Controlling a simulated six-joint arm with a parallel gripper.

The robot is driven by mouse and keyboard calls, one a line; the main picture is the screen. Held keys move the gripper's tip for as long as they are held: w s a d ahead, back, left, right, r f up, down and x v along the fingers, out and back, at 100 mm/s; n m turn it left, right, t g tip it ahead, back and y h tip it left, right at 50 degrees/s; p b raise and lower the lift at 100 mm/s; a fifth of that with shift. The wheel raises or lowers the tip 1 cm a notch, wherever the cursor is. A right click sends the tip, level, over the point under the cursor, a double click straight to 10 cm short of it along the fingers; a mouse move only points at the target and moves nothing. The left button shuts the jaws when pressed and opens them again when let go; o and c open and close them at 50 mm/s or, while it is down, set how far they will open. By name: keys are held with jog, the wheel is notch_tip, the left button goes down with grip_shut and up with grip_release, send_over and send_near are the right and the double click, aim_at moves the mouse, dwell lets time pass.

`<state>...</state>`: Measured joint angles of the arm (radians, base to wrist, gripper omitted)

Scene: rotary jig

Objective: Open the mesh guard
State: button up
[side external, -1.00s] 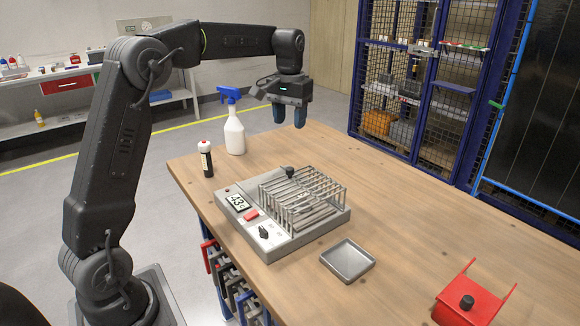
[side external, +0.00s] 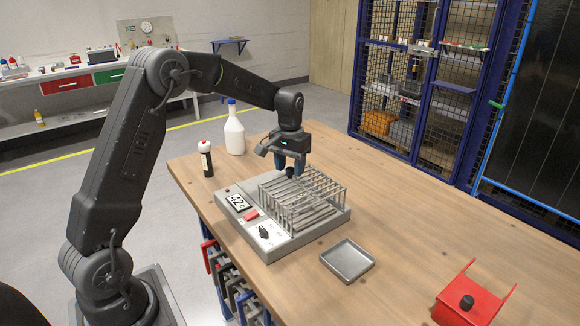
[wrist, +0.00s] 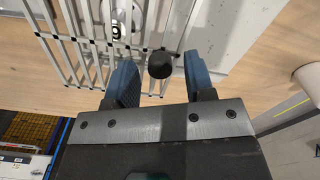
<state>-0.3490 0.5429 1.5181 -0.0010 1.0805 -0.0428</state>
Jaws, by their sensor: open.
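The mesh guard (side external: 318,188) is a grey wire cage lying closed over the grey jig box (side external: 278,246). A black knob (side external: 290,172) stands at its far left edge. My gripper (side external: 290,164) points down at the knob, with its blue fingers open. In the wrist view the knob (wrist: 160,65) shows between the two fingertips (wrist: 160,75), with a gap on each side. I cannot tell whether a finger touches it. The guard's bars (wrist: 95,45) fill the upper left of the wrist view.
The jig carries a display, a red button (side external: 251,214) and a black switch (side external: 264,232). A white bottle (side external: 235,137) and a dark bottle with a white and red cap (side external: 206,160) stand behind. A metal tray (side external: 347,260) and red stand (side external: 468,305) are in front.

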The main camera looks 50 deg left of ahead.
jog(key=shift+f, duration=0.2)
jog(key=shift+c, duration=0.2)
grip_shut()
